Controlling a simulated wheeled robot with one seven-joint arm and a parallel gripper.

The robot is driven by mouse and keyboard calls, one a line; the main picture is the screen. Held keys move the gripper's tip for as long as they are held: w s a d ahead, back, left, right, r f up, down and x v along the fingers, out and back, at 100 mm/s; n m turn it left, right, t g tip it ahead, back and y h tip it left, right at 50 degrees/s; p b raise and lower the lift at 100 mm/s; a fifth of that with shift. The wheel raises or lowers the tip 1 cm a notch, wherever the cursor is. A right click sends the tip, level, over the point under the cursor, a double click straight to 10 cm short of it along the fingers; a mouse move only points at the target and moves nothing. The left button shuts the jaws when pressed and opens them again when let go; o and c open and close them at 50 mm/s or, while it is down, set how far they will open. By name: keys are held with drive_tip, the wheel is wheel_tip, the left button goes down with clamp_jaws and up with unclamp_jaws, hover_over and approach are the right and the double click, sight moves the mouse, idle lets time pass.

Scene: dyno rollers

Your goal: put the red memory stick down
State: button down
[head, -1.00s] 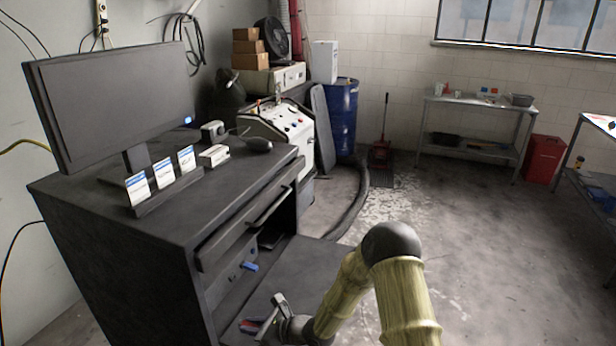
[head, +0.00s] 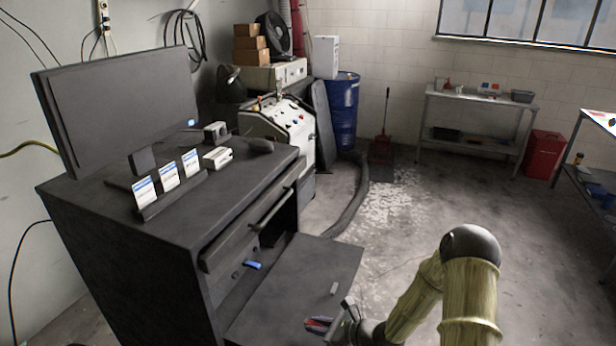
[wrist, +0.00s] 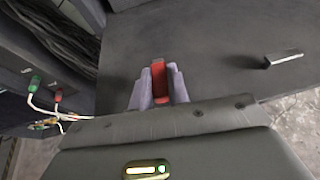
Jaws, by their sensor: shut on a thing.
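The red memory stick (wrist: 155,84) is upright in the wrist view, between the two pale purple fingers of my gripper (wrist: 161,88). The fingers are shut on it. In the head view the red stick (head: 319,321) shows as a small patch at my gripper, low in the picture over the black pull-out shelf (head: 290,275). The shelf's dark top also fills the upper middle of the wrist view (wrist: 210,45). I cannot tell whether the stick touches the shelf.
A small grey stick (head: 334,288) lies on the shelf, also in the wrist view (wrist: 283,58). A blue stick (head: 252,265) is at the cabinet front. Green and red plugs with cables (wrist: 35,83) are at left. The shelf's middle is clear.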

drive_tip(key=s+d+r+p, duration=0.1)
drive_tip(key=s+d, duration=0.1)
drive_tip(key=d, duration=0.4)
drive_tip(key=s+d+r+m+t+p, duration=0.1)
drive_tip(key=s+d, duration=0.2)
drive_tip(key=d, duration=0.3)
drive_tip(key=shift+s+d+h+p, duration=0.35)
drive_tip(key=shift+d+h+p, duration=0.05)
drive_tip(key=shift+r, duration=0.1)
drive_tip(key=shift+m+t+h, duration=2.2)
drive_tip(key=shift+m+h, duration=0.1)
drive_tip(key=shift+m, duration=0.5)
